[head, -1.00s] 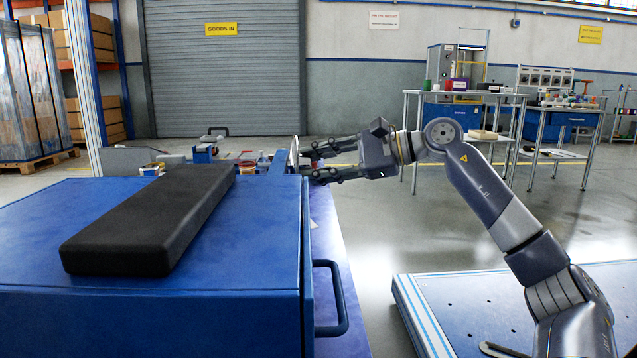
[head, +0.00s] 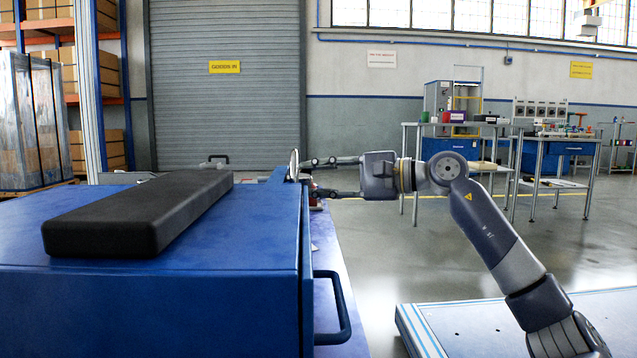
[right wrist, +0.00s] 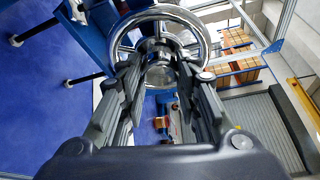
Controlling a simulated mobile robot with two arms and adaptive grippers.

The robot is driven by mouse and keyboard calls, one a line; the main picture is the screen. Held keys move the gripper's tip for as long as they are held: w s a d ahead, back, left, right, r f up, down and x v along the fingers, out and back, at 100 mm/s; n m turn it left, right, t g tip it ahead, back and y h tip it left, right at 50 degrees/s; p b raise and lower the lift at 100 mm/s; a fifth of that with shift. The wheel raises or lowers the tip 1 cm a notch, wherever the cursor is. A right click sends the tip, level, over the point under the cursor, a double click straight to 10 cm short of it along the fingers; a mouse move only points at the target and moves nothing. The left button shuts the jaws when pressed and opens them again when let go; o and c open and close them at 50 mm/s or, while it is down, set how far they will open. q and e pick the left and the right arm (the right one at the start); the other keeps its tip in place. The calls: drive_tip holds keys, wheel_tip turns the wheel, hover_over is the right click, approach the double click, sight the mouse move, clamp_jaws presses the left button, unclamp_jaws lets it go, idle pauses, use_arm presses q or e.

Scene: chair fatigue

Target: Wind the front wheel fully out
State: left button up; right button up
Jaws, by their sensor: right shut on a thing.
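The front wheel is a chrome handwheel (head: 294,163), seen edge-on in the head view at the right end of the blue machine (head: 200,290). In the right wrist view its shiny round rim (right wrist: 204,42) and spokes face the camera. My right gripper (head: 308,177) reaches in level from the right, at the wheel. In the right wrist view its two fingers (right wrist: 160,68) lie on either side of the wheel's hub and are shut on it. The exact contact is partly hidden by the fingers. My left gripper is not in view.
A long black pad (head: 140,213) lies on the machine top. A blue handle (head: 335,308) sticks out of its right side. A blue-edged platform (head: 450,330) stands at lower right. Benches (head: 545,145) stand farther back. The floor between is open.

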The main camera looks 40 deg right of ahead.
drive_tip(key=o, duration=1.1)
drive_tip(key=shift+v, duration=5.95)
